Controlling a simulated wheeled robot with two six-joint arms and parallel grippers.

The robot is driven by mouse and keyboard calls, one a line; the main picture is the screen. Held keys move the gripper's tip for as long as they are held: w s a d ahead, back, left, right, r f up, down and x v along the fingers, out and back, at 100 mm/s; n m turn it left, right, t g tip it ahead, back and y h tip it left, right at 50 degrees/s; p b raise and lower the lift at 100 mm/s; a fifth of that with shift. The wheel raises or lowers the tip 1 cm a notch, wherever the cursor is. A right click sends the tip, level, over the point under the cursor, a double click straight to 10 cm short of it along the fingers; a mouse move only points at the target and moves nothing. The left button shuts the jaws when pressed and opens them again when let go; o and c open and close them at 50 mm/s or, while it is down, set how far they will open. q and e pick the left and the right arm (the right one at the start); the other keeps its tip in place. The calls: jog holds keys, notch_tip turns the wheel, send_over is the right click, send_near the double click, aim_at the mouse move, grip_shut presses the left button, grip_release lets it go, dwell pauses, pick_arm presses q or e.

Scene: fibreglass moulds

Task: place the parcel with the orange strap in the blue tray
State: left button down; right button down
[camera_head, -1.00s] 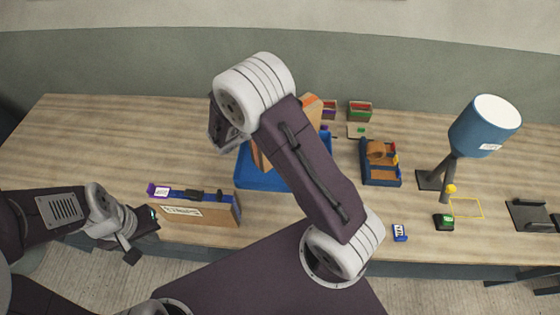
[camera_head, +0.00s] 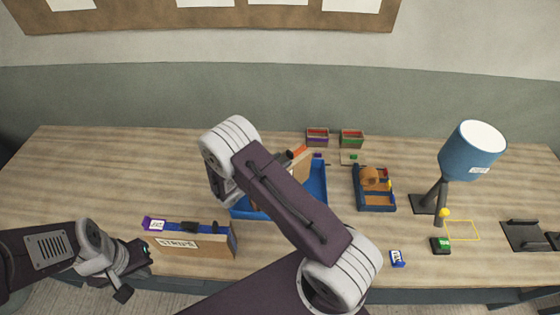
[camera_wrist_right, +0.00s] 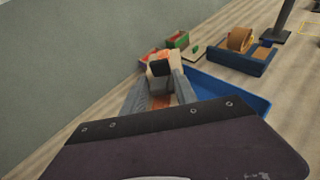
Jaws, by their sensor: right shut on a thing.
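The parcel with the orange strap (camera_head: 302,167) is a tan box, partly hidden behind my right arm in the head view. It stands over the blue tray (camera_head: 319,185); I cannot tell whether it touches the tray floor. My right gripper (camera_wrist_right: 157,88) is shut on the parcel, with an orange part between its fingers in the wrist view. The blue tray (camera_wrist_right: 232,94) shows beside it there.
A blue organiser with a tan roll (camera_head: 376,205) stands right of the tray. Two small bins (camera_head: 317,138) (camera_head: 351,140) are behind. A blue lamp (camera_head: 470,152), a green-faced device (camera_head: 440,246) and a small blue item (camera_head: 397,258) are at the right. The back left table is clear.

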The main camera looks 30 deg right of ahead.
jog(key=shift+w+f, duration=0.15)
jog(key=shift+f, duration=0.2)
jog(key=c, duration=1)
grip_release()
jog(key=shift+o, duration=0.2)
